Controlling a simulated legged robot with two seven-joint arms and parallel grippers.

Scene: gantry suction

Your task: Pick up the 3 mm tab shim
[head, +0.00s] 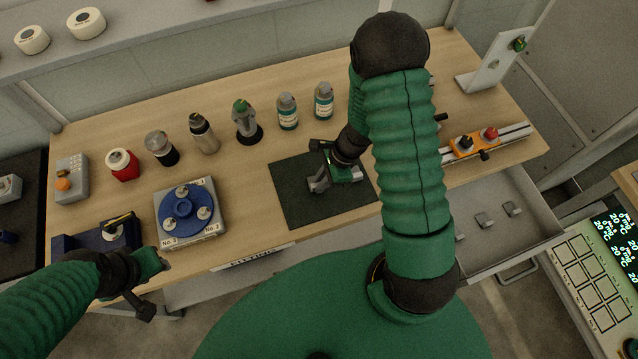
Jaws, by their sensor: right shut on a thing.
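My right gripper (338,174) is low over the dark mat (290,205) in the middle of the bench. It is shut on a small grey thing (318,184), partly hidden by the gripper. I cannot tell for sure whether this is the 3 mm tab shim, as no marking is readable. Small grey metal pieces (483,219) lie in the open drawer at the right. My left gripper (158,263) is at the front left of the bench, near the blue round fixture. Its fingers are too small and dark to tell open from shut.
The blue three-knob fixture (184,209) sits on a grey plate left of the mat. Several bottles (287,111) stand in a row behind. An orange unit (470,143) sits on a rail at the right. The open drawer (515,235) juts out at the front right.

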